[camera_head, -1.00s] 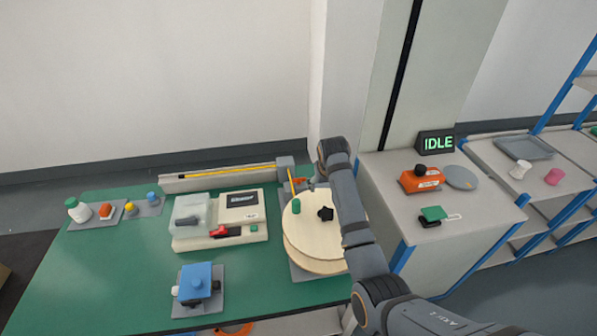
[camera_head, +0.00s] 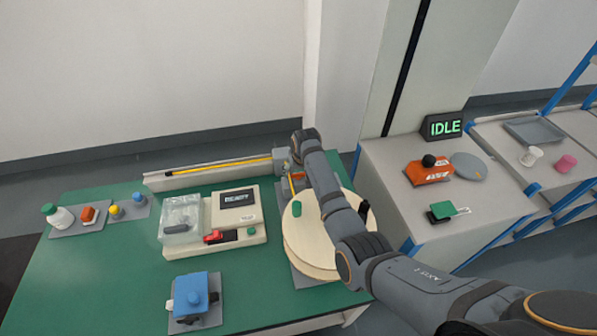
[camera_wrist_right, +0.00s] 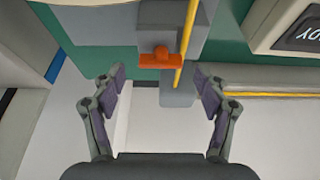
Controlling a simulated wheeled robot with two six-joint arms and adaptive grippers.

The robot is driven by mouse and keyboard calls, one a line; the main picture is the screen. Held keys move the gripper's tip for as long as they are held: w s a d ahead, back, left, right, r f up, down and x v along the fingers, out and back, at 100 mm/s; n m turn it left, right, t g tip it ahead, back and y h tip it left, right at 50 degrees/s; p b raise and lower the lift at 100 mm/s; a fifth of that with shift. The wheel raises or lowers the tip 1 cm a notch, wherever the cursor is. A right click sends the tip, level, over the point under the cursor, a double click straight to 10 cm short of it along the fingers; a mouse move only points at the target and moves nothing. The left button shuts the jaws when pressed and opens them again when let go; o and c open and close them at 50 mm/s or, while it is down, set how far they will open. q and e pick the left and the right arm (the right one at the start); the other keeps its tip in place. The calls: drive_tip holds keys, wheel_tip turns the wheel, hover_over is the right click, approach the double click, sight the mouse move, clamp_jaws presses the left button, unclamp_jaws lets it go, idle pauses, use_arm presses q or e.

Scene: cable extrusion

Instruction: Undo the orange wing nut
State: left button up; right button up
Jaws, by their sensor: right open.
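The orange wing nut (camera_wrist_right: 161,58) shows in the right wrist view on a grey block (camera_wrist_right: 180,85), beside a yellow cable (camera_wrist_right: 188,30). In the head view the orange wing nut (camera_head: 297,176) is partly hidden by my right arm. My right gripper (camera_wrist_right: 160,88) is open, with its two fingers spread on either side of the wing nut's line and nothing between them. In the head view my right gripper (camera_head: 303,140) is seen from behind near the grey block, its fingers mostly hidden. My left gripper is not in view.
A wooden reel (camera_head: 301,240) stands just in front of the block, under my right arm. A tester reading READY (camera_head: 238,199) sits to its left, and a blue-topped device (camera_head: 195,290) nearer. An orange machine (camera_head: 428,171) and IDLE sign (camera_head: 444,127) stand right.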

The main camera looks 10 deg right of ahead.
drive_tip(key=shift+x, duration=0.85)
drive_tip(key=shift+f, duration=0.2)
drive_tip(key=c, duration=1.2)
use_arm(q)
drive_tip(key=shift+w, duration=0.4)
use_arm(e)
drive_tip(key=shift+o, duration=0.2)
